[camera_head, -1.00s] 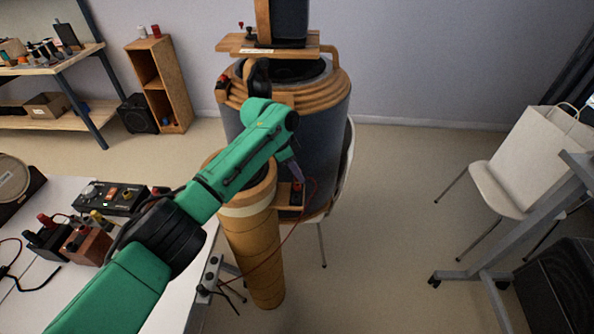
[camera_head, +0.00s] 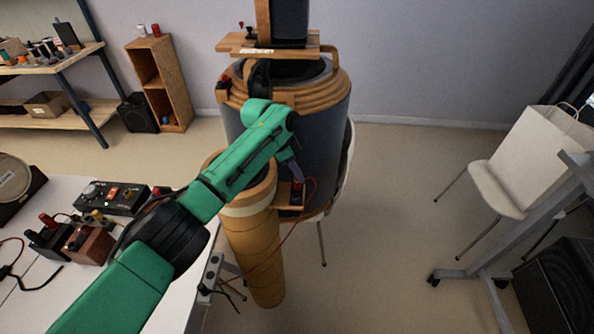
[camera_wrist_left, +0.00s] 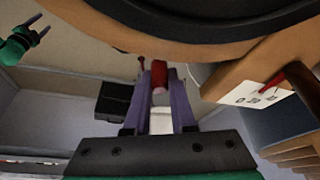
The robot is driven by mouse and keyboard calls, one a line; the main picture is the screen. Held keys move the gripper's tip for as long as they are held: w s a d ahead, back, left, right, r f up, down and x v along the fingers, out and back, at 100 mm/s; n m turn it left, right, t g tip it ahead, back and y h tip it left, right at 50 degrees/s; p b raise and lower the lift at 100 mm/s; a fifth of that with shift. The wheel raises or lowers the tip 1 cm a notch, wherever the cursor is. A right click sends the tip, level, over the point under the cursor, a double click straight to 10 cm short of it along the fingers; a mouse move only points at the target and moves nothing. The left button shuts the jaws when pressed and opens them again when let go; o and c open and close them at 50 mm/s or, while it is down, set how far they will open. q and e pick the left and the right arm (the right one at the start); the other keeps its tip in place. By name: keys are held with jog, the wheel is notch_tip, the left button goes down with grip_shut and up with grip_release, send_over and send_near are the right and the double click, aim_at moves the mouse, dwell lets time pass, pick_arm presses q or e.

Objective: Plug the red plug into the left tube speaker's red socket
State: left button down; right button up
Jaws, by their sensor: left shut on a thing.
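My left gripper (camera_head: 294,172) reaches down beside the tan tube speaker (camera_head: 255,245), close to a small wooden terminal board (camera_head: 287,202) on its right side. In the left wrist view its purple fingers (camera_wrist_left: 160,98) are shut on the red plug (camera_wrist_left: 159,74). A red cable (camera_head: 262,262) loops beside the gripper and runs down past the tube. A wooden board with a white label (camera_wrist_left: 258,103) and red parts is at the right of the wrist view, apart from the plug. I cannot tell the exact socket. My right gripper (camera_wrist_left: 40,30) shows at upper left, fingers apart.
A large dark barrel with a coiled rim (camera_head: 335,95) stands right behind the tube, on a white chair. A white table (camera_head: 150,305) with boxes and terminals is at left. A metal stand (camera_head: 510,230) and another chair (camera_head: 495,190) are at right. Floor between is clear.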

pick_arm(q)
jog(key=shift+f+b, duration=0.55)
jog(key=shift+f, duration=0.35)
jog(key=c, duration=0.7)
grip_release()
notch_tip(320, 180, up, 8)
jog(key=p, duration=0.7)
jog(key=shift+f, duration=0.2)
